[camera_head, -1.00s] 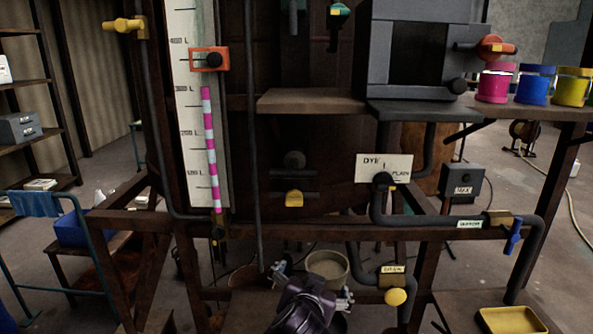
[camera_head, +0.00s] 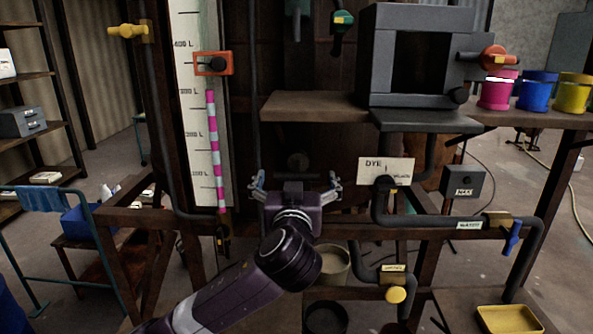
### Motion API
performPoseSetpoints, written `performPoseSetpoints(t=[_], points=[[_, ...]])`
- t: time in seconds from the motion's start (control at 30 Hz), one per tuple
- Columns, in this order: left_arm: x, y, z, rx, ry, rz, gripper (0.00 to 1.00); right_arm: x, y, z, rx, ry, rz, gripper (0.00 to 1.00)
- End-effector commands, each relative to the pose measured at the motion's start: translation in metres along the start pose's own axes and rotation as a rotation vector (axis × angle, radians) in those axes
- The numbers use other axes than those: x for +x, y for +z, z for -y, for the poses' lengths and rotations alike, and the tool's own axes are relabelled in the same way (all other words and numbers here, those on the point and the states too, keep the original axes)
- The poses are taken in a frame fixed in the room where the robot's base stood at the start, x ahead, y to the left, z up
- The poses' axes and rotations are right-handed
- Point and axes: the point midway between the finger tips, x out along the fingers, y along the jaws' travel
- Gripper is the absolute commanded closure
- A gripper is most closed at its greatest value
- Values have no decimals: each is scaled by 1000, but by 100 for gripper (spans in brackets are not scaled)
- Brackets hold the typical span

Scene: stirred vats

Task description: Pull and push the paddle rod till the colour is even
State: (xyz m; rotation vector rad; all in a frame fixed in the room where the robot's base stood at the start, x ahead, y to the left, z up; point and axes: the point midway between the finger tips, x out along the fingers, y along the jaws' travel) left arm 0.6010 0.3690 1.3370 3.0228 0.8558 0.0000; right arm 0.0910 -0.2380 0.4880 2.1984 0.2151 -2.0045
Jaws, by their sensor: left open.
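The dark wooden vat front (camera_head: 335,165) stands behind a timber frame. A round dark knob (camera_head: 298,160), seen end-on, is on its middle; it may be the end of the paddle rod, but I cannot tell. My left gripper (camera_head: 296,182) is open, its fingers spread wide left and right, just below the knob in the picture. I cannot see whether it touches anything. The gripper hides the yellow-handled fitting under the knob. A level tube (camera_head: 216,150) with magenta and white bands runs up a marked scale board (camera_head: 188,110). My right gripper is not in view.
A shelf (camera_head: 310,108) with a grey box (camera_head: 420,55) juts out above right of the gripper. Dark pipes (camera_head: 430,220) with a blue-handled valve (camera_head: 513,236) run on the right. A frame beam (camera_head: 150,216) crosses at gripper height. A beige bucket (camera_head: 335,265) stands below.

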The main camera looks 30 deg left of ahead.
Motion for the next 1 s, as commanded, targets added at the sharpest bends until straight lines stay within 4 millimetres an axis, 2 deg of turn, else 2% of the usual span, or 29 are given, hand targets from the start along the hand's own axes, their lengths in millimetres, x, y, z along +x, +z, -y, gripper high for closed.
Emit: performPoseSetpoints(t=[0.1, 0.37, 0.87, 1.0], points=[[6, 0, 0, 0, 0, 0, 0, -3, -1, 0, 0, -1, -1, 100], [7, 1, 0, -1, 1, 1, 1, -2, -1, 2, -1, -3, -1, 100], [7, 1, 0, 0, 0, 1, 56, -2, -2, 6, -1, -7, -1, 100], [6, 1, 0, -1, 0, 1, 57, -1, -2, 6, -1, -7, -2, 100]])
